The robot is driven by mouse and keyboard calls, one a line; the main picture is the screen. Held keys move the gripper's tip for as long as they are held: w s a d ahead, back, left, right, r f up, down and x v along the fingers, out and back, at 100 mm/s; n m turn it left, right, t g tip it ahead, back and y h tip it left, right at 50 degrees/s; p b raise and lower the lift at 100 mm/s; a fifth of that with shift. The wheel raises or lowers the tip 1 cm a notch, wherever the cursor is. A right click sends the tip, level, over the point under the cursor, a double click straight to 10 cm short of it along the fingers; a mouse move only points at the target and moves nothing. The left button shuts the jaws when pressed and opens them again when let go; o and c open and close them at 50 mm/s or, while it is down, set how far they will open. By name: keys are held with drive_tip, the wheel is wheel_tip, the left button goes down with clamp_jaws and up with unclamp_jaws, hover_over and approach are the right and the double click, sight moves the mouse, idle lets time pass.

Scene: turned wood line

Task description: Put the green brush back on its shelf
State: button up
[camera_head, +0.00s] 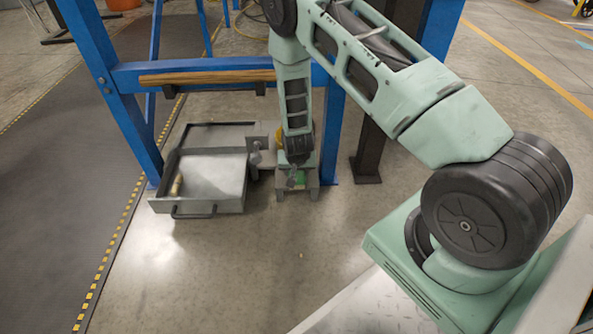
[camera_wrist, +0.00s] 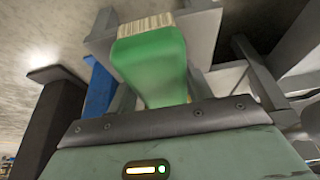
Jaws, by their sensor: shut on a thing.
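The green brush (camera_wrist: 152,62) has a green body and pale bristles, which point toward the top of the wrist view. My gripper (camera_wrist: 165,112) is shut on it by the end away from the bristles. In the head view only a little green of the brush (camera_head: 299,177) shows below my gripper (camera_head: 297,168), at a small grey shelf (camera_head: 297,194) low by the blue frame. Grey shelf-like surfaces (camera_wrist: 205,35) lie close behind the brush in the wrist view. I cannot tell whether the brush touches the shelf.
Left of the shelf a grey drawer (camera_head: 195,208) stands open with a wooden-handled tool (camera_head: 176,186) in it. A yellow round thing (camera_head: 281,139) is partly hidden behind my arm. Blue posts (camera_head: 333,130) and a dark post (camera_head: 368,150) stand close by.

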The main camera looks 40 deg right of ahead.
drive_tip(key=o, duration=0.9)
drive_tip(key=shift+f, duration=0.1)
